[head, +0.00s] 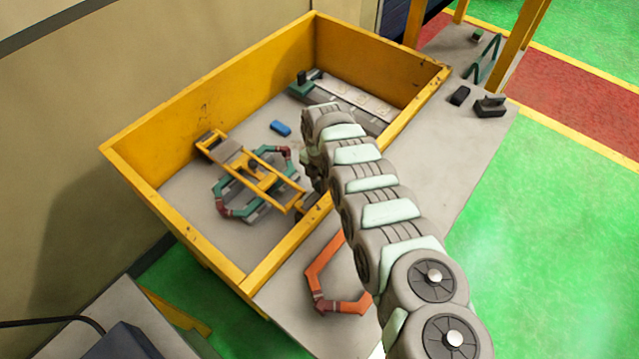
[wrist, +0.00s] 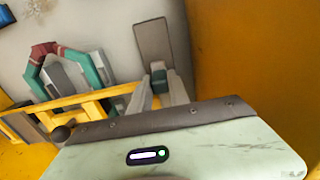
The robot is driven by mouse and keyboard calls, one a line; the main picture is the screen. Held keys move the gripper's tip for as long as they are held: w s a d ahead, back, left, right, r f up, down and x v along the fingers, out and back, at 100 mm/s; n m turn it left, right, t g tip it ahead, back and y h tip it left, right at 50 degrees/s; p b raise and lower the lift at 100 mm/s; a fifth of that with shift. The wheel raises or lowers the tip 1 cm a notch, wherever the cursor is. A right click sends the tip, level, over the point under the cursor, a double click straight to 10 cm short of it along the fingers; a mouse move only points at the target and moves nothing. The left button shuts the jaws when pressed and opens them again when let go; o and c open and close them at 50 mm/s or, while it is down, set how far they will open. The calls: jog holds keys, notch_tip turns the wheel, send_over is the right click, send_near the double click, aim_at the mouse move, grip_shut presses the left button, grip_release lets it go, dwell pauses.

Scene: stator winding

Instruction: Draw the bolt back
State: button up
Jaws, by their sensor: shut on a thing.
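In the wrist view my gripper (wrist: 160,88) has its two pale fingers closed on a small dark teal block (wrist: 159,78), which looks like the grip of the bolt. A flat grey plate (wrist: 152,38) reaches away just beyond it. A yellow frame (wrist: 88,98) runs up to the fingers from the left, over a teal and dark red ring (wrist: 93,70). In the head view the yellow frame (head: 262,180) lies across the ring (head: 226,207) inside the yellow bin. My arm hides the fingers and the held block there.
The yellow bin's (head: 190,235) walls stand close around the work, with its near wall by my arm. A blue block (head: 280,128) and a grey fixture (head: 350,100) lie farther back inside. An orange ring (head: 325,280) lies on the grey surface outside the bin.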

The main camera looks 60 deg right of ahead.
grip_shut()
dwell(0.8)
jog(key=shift+s+d+f+b, duration=0.1)
jog(key=shift+d+f+b, duration=0.35)
jog(key=shift+b, duration=0.75)
jog(key=d+b, duration=0.1)
jog(key=b, duration=0.2)
jog(key=shift+s+d+f, duration=0.1)
jog(key=shift+s+d, duration=0.1)
jog(key=shift+d, duration=0.15)
jog(key=d+b, duration=0.1)
jog(key=b, duration=0.2)
jog(key=shift+s+d, duration=0.1)
jog(key=shift+s, duration=0.05)
jog(key=shift+s+d+r+b, duration=0.15)
jog(key=shift+r+b, duration=0.2)
jog(key=shift+b, duration=0.2)
